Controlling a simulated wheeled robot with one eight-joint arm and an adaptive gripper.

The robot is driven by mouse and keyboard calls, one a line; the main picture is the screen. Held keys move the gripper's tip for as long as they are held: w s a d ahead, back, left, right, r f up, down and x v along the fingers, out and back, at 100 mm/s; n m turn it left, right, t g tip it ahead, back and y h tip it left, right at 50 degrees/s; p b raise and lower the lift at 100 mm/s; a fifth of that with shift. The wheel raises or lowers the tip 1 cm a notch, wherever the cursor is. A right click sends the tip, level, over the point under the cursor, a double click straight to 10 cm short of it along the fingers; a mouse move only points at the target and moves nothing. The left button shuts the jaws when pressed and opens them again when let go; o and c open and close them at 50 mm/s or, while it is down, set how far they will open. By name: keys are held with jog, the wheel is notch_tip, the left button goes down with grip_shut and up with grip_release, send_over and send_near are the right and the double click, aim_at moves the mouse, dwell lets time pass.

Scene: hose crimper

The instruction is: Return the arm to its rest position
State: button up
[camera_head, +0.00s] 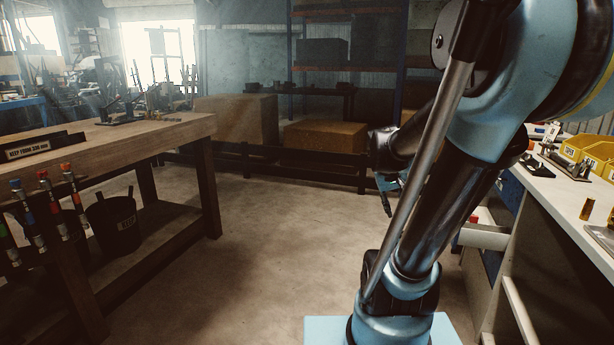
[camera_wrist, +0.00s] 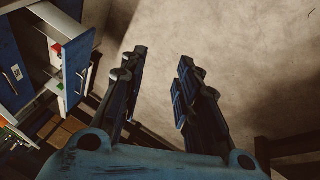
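My arm stands at the right of the head view, between the wooden workbench and the white counter. My gripper (camera_head: 386,190) hangs at the arm's far side, partly hidden behind the arm links. In the wrist view my gripper (camera_wrist: 157,75) shows two dark fingers spread apart, with bare concrete floor between them. It is open and holds nothing. Nothing touches its fingertips.
A wooden workbench (camera_head: 150,132) with a dark bucket (camera_head: 112,224) below stands at left. A white counter (camera_head: 572,200) with yellow bins (camera_head: 590,152) stands at right. An open drawer (camera_wrist: 76,68) juts out near my gripper. The concrete floor (camera_head: 270,235) between is clear.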

jog(key=s+a+f+y, duration=0.1)
jog(key=s+a+f, duration=0.1)
jog(key=s, duration=0.3)
jog(key=s+a+f+y, duration=0.1)
jog(key=s+a+f, duration=0.1)
jog(key=s, duration=0.3)
jog(key=s+a+f+g+y, duration=0.1)
jog(key=s+a+f, duration=0.1)
jog(key=s+a, duration=0.2)
jog(key=shift+s+a+f, duration=0.35)
jog(key=shift+s, duration=0.2)
